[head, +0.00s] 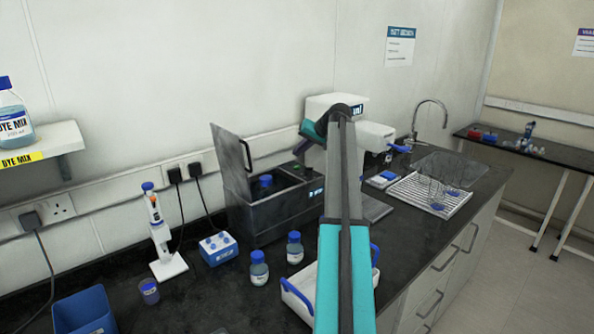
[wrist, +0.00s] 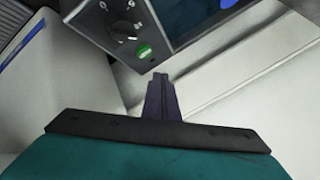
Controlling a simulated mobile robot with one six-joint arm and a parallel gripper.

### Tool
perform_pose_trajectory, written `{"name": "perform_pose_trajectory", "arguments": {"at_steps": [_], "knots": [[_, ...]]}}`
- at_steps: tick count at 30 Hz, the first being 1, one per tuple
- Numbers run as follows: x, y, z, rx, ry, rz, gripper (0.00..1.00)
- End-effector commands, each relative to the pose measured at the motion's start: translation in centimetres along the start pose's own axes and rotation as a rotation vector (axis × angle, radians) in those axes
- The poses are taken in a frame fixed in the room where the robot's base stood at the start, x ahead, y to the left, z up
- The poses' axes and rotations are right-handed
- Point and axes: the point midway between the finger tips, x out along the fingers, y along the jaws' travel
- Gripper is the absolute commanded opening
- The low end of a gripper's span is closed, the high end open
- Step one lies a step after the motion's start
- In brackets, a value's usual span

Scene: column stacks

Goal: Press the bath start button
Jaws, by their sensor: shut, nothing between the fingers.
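The water bath (head: 270,222) is a dark box with its lid (head: 230,160) standing open and a blue-capped bottle (head: 265,182) inside. In the wrist view, its control panel (wrist: 112,38) carries a black dial (wrist: 122,14) and a round green button (wrist: 144,50). My gripper (wrist: 160,78) is shut and empty, its tips just below and right of the green button in the picture, with a visible gap.
Small bottles (head: 259,268) and a white tray with blue handles (head: 298,292) stand in front of the bath. A white machine (head: 375,137) stands right behind it. A pipette stand (head: 165,240) and a blue rack (head: 217,247) are left.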

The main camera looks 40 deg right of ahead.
Motion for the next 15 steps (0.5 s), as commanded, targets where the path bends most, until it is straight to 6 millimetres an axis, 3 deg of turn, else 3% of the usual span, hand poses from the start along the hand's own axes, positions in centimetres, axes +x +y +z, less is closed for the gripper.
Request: {"name": "perform_pose_trajectory", "arguments": {"at_steps": [6,15], "knots": [[1.4,1.0,1.0,0.000,0.000,0.000,0.00],[2.0,1.3,1.4,0.000,-0.001,-0.001,0.00]]}}
